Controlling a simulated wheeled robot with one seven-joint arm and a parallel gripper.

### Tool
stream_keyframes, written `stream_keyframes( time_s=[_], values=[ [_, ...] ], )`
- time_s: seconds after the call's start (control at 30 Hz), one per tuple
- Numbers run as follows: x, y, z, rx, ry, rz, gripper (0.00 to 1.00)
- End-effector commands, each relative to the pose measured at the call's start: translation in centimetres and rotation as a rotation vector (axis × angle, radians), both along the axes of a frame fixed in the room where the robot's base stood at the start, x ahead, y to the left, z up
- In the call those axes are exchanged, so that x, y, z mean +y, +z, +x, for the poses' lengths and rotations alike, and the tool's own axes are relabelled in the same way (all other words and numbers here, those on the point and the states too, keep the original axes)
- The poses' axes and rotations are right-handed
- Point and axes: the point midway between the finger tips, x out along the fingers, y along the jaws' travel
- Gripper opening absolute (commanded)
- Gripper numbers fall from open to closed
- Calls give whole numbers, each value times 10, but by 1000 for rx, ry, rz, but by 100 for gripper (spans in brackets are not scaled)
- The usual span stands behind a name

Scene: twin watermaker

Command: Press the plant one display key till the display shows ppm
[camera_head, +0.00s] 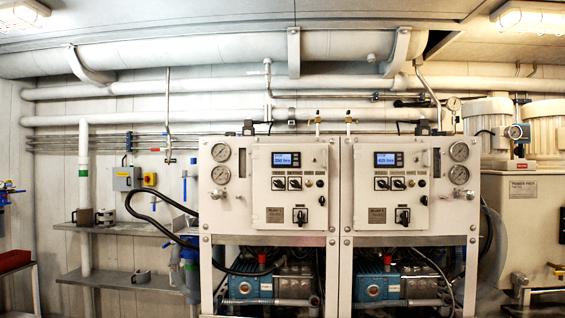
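Two white watermaker panels stand side by side: the left one (285,190) and the right one (392,190). The left panel has a small blue display (285,159) with white text; it seems to be a number and a unit, too small to read surely. The right panel has a similar lit display (388,159). Any keys beside the displays are too small to make out. Nameplates sit low on both panels, and I cannot read which is plant one. My gripper is not in view.
Pressure gauges (221,152) and rotary switches (279,183) surround the displays. Blue pumps (248,287) sit in the frames below. A black hose (150,218) loops out to the left of the left panel. Grey shelves (120,282) stand at left. The panel fronts look unobstructed.

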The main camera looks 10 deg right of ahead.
Motion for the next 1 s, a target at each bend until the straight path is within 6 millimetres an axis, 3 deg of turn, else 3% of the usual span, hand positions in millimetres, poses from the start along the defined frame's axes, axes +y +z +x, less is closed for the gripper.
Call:
stream_keyframes(
  time_s=[0.03, 0.13, 0.17, 1.0],
  values=[
    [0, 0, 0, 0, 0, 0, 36],
    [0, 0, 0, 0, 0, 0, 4],
    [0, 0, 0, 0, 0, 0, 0],
    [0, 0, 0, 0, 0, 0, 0]
  ],
)
